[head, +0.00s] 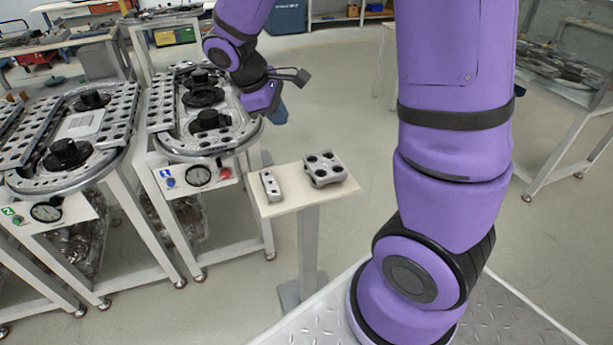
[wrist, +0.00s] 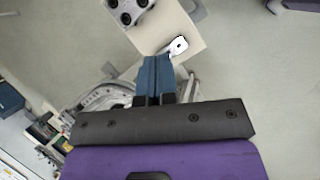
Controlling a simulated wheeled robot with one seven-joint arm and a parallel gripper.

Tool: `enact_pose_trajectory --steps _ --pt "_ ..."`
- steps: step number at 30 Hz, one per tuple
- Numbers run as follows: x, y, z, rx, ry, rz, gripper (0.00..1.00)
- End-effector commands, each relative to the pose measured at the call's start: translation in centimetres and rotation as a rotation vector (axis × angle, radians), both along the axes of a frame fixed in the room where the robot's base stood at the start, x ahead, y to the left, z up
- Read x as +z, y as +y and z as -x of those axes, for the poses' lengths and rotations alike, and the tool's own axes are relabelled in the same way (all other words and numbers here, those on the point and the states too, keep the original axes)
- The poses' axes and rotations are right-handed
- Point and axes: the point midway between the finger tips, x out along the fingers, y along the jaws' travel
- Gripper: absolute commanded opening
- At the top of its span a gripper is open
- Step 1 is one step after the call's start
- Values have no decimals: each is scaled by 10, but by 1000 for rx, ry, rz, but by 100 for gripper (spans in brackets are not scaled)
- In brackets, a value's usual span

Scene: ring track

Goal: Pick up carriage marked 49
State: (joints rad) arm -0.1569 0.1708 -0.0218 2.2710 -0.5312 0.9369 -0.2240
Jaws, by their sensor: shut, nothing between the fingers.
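My gripper (head: 279,113) hangs beside the right end of the nearer ring track, with its blue fingers pointing down. In the wrist view the blue fingers (wrist: 155,78) are together with nothing between them. Metal carriages line the near ring track (head: 170,110) and the far-left ring track (head: 115,125). No number 49 is readable, so I cannot tell which carriage bears it. A narrow metal piece (head: 270,185) and a wider block with several dark round holes (head: 324,168) lie on a small stand. The wrist view shows the narrow piece (wrist: 178,47) just beyond the fingertips.
The small pale stand (head: 300,199) is between the track and my base. The track benches carry gauges (head: 199,177) and coloured buttons on their fronts. Another bench (head: 575,100) is at the right. The floor behind the stand is clear.

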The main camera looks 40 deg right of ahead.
Motion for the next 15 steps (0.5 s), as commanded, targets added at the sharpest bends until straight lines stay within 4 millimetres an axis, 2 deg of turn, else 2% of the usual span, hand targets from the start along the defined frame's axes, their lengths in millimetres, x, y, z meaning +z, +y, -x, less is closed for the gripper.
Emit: enact_pose_trajectory --steps 1,6,15 --pt "-16 1 -8 37 42 21 0" --pt "-66 3 -30 164 168 92 0" --pt "-150 6 -53 372 363 190 0"
